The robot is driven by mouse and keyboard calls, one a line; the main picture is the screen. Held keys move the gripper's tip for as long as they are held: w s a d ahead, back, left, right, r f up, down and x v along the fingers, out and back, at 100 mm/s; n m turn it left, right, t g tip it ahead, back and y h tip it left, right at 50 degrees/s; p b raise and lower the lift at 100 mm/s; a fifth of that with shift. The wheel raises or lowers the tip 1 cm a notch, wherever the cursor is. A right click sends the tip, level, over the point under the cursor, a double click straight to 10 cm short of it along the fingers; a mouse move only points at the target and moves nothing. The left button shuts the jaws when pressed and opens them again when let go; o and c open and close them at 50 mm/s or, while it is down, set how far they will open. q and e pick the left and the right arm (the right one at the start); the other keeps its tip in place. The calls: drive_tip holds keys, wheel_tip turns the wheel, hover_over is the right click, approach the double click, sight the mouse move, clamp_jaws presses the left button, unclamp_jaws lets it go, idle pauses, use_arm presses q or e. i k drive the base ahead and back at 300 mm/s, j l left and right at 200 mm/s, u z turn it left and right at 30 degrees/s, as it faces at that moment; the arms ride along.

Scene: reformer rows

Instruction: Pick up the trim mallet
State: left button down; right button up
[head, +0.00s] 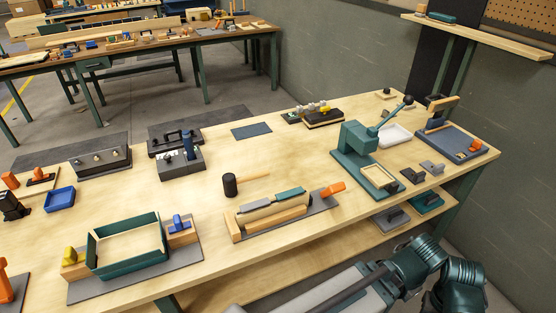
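The trim mallet lies on the near wooden workbench (215,215) in the head view, a little left of the picture's middle. Its black cylindrical head (230,185) is at the left end. Its light wooden handle (255,179) points right. The mallet lies free, behind the wooden fixture with green bars (271,208). Green arm links of mine show at the bottom right, beyond the bench's front edge. Neither of my grippers can be made out in this view.
A green open frame (127,262) on a grey plate stands front left of the mallet. A grey block with a blue-handled part (180,163) is behind it to the left. A green lever press (361,148) stands to the right. Bare wood surrounds the mallet.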

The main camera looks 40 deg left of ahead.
sight(229, 180)
drive_tip(key=j+u, duration=0.2)
drive_tip(key=u, duration=1.55)
drive_tip(key=l, duration=0.15)
